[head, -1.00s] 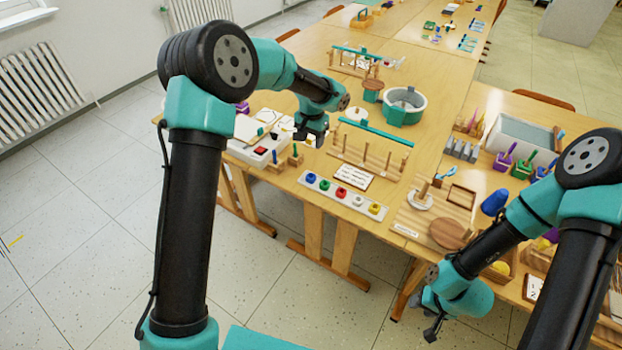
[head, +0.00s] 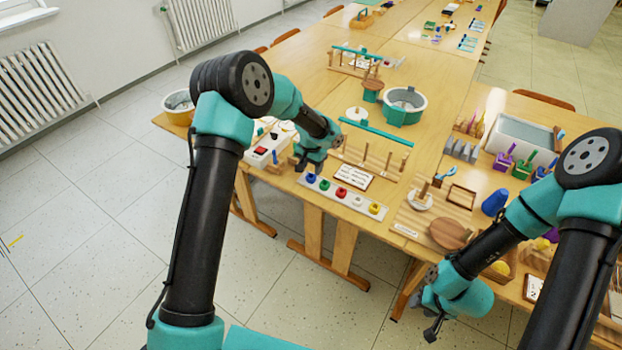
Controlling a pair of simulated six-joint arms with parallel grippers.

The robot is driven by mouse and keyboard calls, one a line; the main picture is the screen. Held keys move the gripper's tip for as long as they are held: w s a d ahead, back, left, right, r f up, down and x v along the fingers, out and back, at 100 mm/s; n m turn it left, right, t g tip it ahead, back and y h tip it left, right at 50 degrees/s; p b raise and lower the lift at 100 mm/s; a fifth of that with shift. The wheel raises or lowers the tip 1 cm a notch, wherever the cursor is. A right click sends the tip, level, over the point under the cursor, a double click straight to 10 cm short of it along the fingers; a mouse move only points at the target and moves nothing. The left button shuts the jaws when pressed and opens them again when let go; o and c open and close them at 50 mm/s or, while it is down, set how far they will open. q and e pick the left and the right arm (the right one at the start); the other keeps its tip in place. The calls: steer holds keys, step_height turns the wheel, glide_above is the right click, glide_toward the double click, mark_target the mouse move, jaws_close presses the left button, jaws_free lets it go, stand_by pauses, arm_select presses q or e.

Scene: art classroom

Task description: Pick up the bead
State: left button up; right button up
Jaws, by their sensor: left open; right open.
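Several coloured beads sit in a row on a white strip (head: 325,194) at the table's near edge: blue (head: 311,178), green (head: 324,185), red (head: 341,192), white (head: 357,200) and yellow (head: 374,208). Which one the task means is not shown. My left gripper (head: 302,165) is open, pointing down just above and behind the blue bead at the strip's left end. I cannot tell the exact gap. My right gripper (head: 432,331) is open and low, in front of the table's near edge, away from the beads.
Behind the strip are a card (head: 354,178) and a wooden rack with pegs and a teal bar (head: 376,133). A white box with a red button (head: 262,151) lies left of my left gripper. A wooden board with a round disc (head: 447,234) lies to the right.

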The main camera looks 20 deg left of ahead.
mark_target(311, 175)
arm_select(q)
steer(key=shift+f, duration=0.1)
steer(key=shift+w+a+f, duration=0.1)
steer(key=shift+w+f, duration=0.05)
steer(key=shift+f, duration=2.35)
steer(key=shift+c, duration=0.4)
steer(key=c, duration=0.6)
